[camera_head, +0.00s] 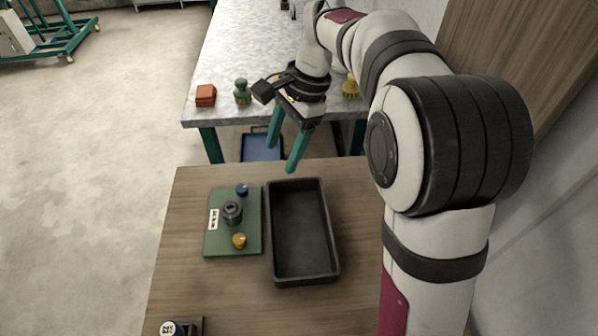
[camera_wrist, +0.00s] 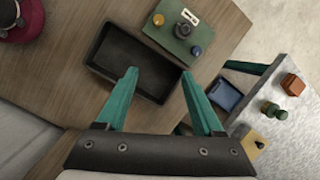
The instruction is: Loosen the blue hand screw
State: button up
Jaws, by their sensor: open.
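The blue hand screw (camera_head: 242,190) is a small blue knob at the far edge of a green plate (camera_head: 250,240) on the wooden table. In the wrist view the blue hand screw (camera_wrist: 196,51) shows at the plate's lower right corner. A dark round part (camera_head: 232,211) and a yellow knob (camera_head: 239,240) sit on the same plate. My gripper (camera_head: 282,156) is open and empty, above the far edge of the table, up and to the right of the blue screw. In the wrist view my gripper (camera_wrist: 160,88) shows two green fingers spread apart, away from the screw.
A black tray (camera_head: 333,235) stands just right of the plate. A marble-topped bench (camera_head: 225,70) behind holds an orange block (camera_head: 206,95), a green piece (camera_head: 242,91) and a yellow piece (camera_head: 351,88). A dark object (camera_head: 175,328) is at the table's near left. The table left of the plate is clear.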

jog(key=s+d+r+n, duration=0.1)
jog(key=s+d+n, duration=0.1)
jog(key=s, duration=0.6)
jog(key=m+t+y, duration=0.1)
jog(key=m, duration=0.8)
send_near(242, 188)
jog(key=shift+m, duration=0.3)
jog(key=x, duration=0.8)
jog(key=shift+a+f, duration=0.1)
jog(key=shift+f, duration=0.15)
grip_shut()
